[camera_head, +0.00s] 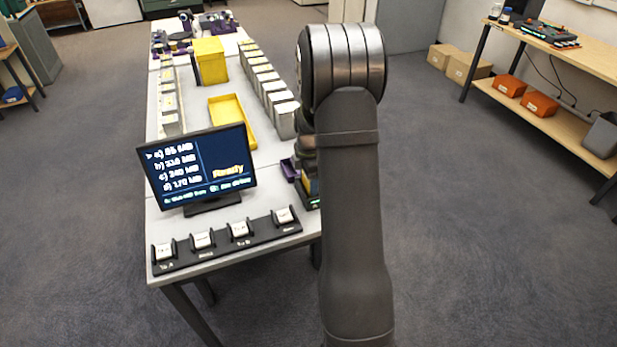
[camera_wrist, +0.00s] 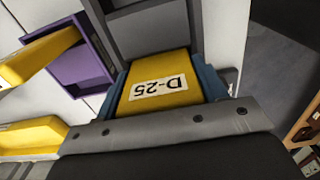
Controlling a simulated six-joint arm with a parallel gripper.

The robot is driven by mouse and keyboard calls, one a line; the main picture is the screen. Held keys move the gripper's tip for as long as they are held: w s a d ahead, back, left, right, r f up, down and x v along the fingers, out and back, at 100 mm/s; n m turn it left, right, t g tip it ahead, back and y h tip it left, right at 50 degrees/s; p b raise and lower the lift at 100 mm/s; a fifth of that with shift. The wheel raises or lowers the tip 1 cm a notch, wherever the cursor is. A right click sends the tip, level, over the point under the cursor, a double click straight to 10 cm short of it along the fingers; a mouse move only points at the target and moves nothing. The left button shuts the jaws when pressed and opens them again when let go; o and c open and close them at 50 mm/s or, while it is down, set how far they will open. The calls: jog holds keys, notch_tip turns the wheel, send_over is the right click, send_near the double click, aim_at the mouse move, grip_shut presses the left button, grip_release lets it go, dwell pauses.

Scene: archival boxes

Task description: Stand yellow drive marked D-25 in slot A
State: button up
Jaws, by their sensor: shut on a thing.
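The yellow drive (camera_wrist: 160,85) has a white label reading D-25, upside down in the wrist view. My gripper (camera_wrist: 163,88) is shut on it, with blue finger pads at its two sides. In the head view my arm hides most of the gripper and drive; a bit of yellow shows low beside the arm at the table's right edge. A purple open-topped holder (camera_wrist: 82,58) stands left of the drive in the wrist view, and part of it shows in the head view (camera_head: 290,169). No slot marked A can be made out.
A monitor (camera_head: 200,166) reading Ready stands behind a black switch panel (camera_head: 225,241). A yellow tray (camera_head: 232,120), a yellow box (camera_head: 210,61) and rows of pale boxes (camera_head: 272,88) lie farther back. In the wrist view, a grey upright part (camera_wrist: 148,30) stands just beyond the drive.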

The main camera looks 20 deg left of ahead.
jog(key=shift+f, duration=0.25)
dwell(0.4)
jog(key=o, duration=1.2)
jog(key=shift+c, duration=0.2)
jog(key=shift+r, duration=0.1)
notch_tip(320, 180, up, 17)
notch_tip(320, 180, down, 17)
jog(key=shift+f, duration=0.15)
dwell(0.3)
